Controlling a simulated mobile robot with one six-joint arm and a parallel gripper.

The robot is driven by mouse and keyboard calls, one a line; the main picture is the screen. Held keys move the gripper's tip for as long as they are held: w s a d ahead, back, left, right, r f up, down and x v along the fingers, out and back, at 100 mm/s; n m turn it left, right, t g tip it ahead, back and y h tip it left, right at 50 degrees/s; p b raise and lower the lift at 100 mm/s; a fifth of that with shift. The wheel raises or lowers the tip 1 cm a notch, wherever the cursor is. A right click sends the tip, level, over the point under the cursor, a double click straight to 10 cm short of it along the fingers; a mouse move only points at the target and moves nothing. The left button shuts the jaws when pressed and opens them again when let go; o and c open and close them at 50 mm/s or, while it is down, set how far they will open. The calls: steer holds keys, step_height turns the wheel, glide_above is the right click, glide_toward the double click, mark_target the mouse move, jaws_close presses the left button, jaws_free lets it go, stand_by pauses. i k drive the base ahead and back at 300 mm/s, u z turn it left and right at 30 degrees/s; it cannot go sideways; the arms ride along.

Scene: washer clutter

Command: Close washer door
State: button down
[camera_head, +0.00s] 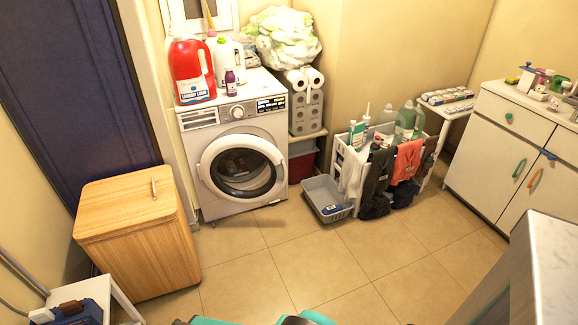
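The white front-loading washer (204,138) stands against the back wall, left of the middle. Its round door (205,165) has a thick white ring around dark glass, facing the room. The door lies close to the front panel, and I cannot tell whether it is fully shut or slightly ajar. My gripper is not in view. Only teal and dark parts of my own body show at the bottom edge, well apart from the washer.
A wooden hamper (150,240) stands left of the washer. A grey tray (325,198) and a white cart (347,160) hung with cloths are to its right. Detergent bottles (192,70) stand on top. The tiled floor (270,255) before the washer is clear.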

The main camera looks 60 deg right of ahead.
mark_target(222, 147)
steer(key=u, duration=0.35)
steer(key=k, duration=0.35)
steer(key=z, duration=1.15)
steer(key=i, duration=0.65)
steer(key=u, duration=0.8)
